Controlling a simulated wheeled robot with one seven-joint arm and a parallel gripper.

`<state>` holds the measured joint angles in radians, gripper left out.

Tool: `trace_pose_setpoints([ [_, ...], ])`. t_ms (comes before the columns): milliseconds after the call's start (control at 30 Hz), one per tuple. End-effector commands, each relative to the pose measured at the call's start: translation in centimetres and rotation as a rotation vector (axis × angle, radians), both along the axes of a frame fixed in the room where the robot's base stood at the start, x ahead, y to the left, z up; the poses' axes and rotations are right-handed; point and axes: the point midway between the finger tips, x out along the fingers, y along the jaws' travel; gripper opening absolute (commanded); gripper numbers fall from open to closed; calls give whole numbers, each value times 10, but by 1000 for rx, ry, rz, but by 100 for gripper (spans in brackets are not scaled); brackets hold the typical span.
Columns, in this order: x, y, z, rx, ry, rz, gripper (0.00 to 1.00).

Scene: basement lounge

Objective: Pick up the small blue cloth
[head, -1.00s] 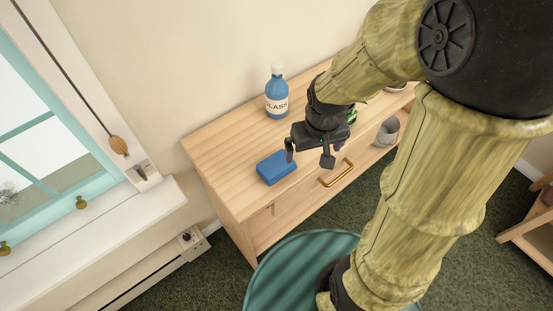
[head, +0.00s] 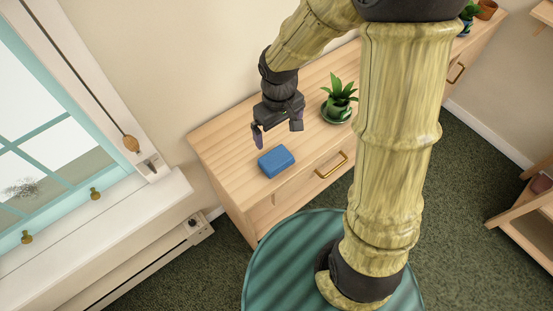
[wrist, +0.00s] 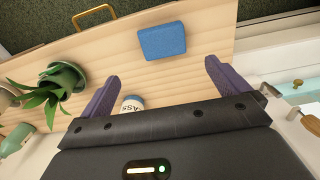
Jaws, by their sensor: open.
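The small blue cloth (head: 276,162) is a folded blue block lying on the light wooden cabinet top (head: 225,140), near its front edge. It also shows in the wrist view (wrist: 162,41), beyond the fingertips and roughly midway between them. My gripper (head: 278,133) is open and empty, above the cabinet top and just behind the cloth in the head view. Its two purple fingers stand wide apart in the wrist view (wrist: 162,75). The gripper does not touch the cloth.
A potted plant (head: 340,97) stands on the cabinet to the right of my gripper. In the wrist view, a blue bottle with a white label (wrist: 132,104) is close to the left finger, partly hidden by my gripper. A brass drawer handle (head: 331,166) is on the cabinet front.

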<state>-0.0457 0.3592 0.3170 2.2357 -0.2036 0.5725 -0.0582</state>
Motion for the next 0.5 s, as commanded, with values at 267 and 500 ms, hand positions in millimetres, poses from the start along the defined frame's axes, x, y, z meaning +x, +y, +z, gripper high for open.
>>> trace_pose_setpoints([
  [267,-1,0,-52,-1,5,1,100],
  [500,-1,1,-91,-1,3,1,100],
])
